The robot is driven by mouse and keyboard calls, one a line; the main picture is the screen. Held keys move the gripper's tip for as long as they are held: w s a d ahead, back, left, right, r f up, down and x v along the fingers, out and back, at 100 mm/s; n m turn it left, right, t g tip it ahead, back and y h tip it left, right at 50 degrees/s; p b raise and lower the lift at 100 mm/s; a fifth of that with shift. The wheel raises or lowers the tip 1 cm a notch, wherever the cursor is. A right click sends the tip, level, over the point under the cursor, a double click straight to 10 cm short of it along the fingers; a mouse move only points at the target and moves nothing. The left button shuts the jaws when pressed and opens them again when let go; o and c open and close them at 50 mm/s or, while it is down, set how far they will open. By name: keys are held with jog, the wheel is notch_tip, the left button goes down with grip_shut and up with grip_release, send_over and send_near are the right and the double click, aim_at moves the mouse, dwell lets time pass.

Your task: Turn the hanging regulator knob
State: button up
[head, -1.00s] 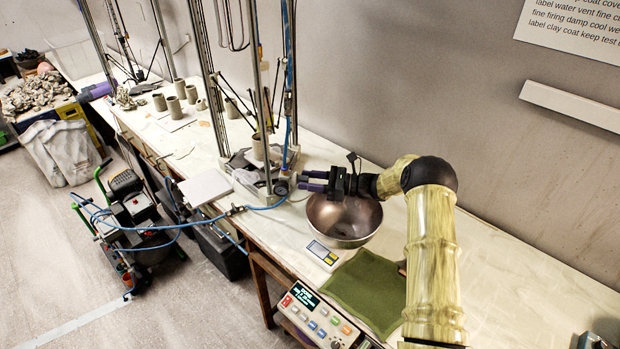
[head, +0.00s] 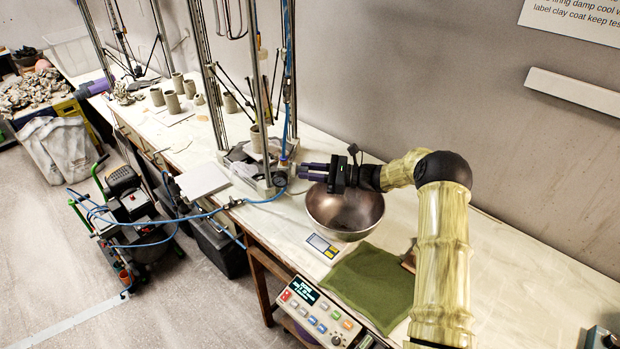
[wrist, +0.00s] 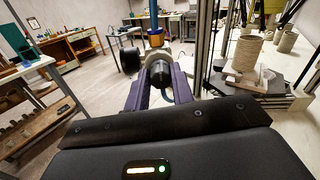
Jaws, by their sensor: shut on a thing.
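The regulator hangs below a blue hose and a brass-coloured fitting (wrist: 155,40) in the wrist view. Its dark knob (wrist: 160,72) sits between the purple fingers of my gripper (wrist: 160,88), which are shut on it. A round black gauge (wrist: 129,60) stands out to the left of the regulator body. In the head view, the regulator (head: 279,179) hangs beside a metal post at the bench, and my gripper (head: 303,172) reaches it from the right. The knob itself is too small to make out there, and its turn angle cannot be told.
A metal bowl (head: 345,222) stands just below my gripper. A small scale (head: 322,246), a green mat (head: 372,290) and a control box (head: 318,318) lie nearer. Metal posts (head: 290,80) and clay cups (head: 172,103) stand to the left. A blue hose (head: 215,212) runs leftward.

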jog(key=shift+n, duration=0.4)
jog(key=o, duration=1)
jog(key=shift+d, duration=0.1)
jog(key=s+d+b, duration=0.1)
jog(key=d, duration=0.4)
jog(key=s+d+b, duration=0.1)
jog(key=d+b, duration=0.1)
jog(key=d, duration=0.4)
jog(key=s+d+b, duration=0.1)
jog(key=d+b, duration=0.1)
jog(key=d, duration=0.4)
jog(key=shift+s+f, duration=0.1)
